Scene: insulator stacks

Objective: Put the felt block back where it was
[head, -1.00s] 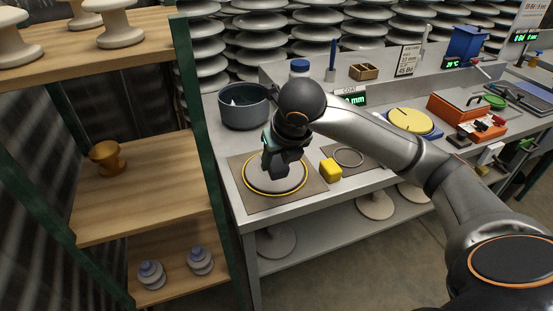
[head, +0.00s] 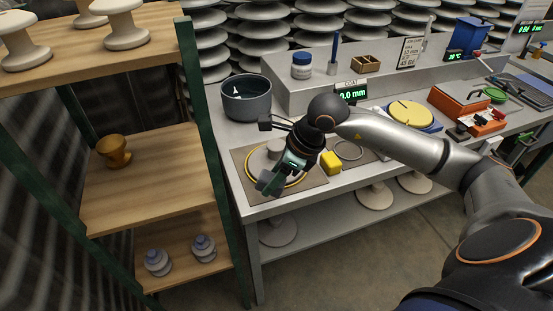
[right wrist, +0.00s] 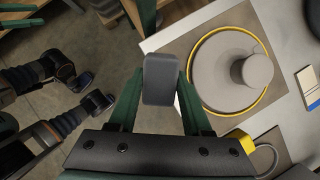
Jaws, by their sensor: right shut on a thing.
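My right gripper (head: 281,175) is shut on a grey felt block (right wrist: 160,80), which sits between the green fingers in the right wrist view. A grey disc with a raised round knob (right wrist: 252,72) lies inside a yellow ring on the brown mat (head: 307,183), right of the block in the wrist view. In the head view my gripper partly hides the disc. My left gripper does not show in the head view.
A yellow block (head: 331,163) stands between the mat and a thin grey ring (head: 349,150). A dark pot (head: 246,105) is behind the mat. A white jar (head: 302,68) stands on the raised ledge. A wooden shelf rack (head: 150,190) with a green post stands close on the left.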

